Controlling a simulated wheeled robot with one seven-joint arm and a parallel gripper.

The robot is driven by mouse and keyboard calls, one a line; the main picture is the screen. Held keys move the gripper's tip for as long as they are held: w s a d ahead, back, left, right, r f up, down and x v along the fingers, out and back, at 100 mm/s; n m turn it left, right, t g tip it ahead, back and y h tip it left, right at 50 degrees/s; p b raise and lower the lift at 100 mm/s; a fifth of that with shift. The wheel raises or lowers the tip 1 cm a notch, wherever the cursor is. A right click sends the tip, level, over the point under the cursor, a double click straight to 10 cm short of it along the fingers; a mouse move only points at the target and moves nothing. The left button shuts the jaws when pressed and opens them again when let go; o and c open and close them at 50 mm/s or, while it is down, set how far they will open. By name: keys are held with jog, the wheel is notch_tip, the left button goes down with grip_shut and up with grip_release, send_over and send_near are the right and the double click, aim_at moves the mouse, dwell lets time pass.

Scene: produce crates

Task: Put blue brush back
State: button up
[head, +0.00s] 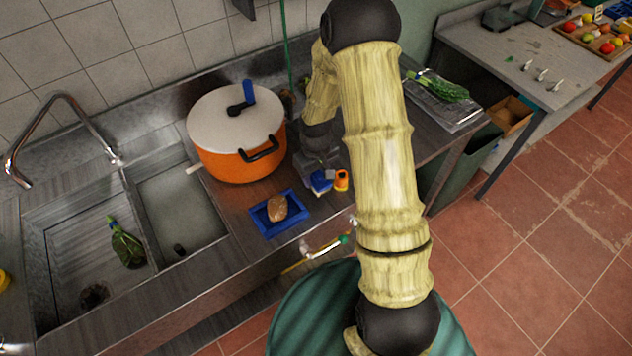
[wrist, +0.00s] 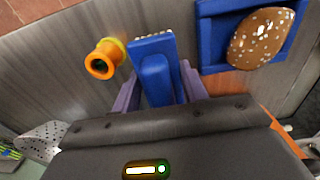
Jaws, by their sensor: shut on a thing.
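The blue brush (wrist: 152,72) sits between the two fingers of my gripper (wrist: 157,80) in the wrist view, with pale bristles along its far end. My gripper is shut on it. In the head view my gripper (head: 318,160) points down at the steel counter, and the brush (head: 320,182) shows just below it, close to the counter top. I cannot tell whether the brush touches the counter. My arm hides part of this area.
A blue tray (head: 256,222) holding a brown speckled bun-like item (head: 277,207) lies left of the brush. A small orange item (head: 341,180) stands close on its right. An orange pot (head: 236,162) with a pale lid stands behind left. A sink (head: 180,215) lies further left.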

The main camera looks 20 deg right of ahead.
aim_at(316, 183)
jog(key=shift+f+p, duration=0.45)
jog(key=shift+f, duration=1.5)
jog(key=shift+f, duration=0.1)
jog(key=o, duration=1)
jog(key=shift+c, duration=0.2)
notch_tip(316, 183, up, 12)
jog(key=b, duration=0.3)
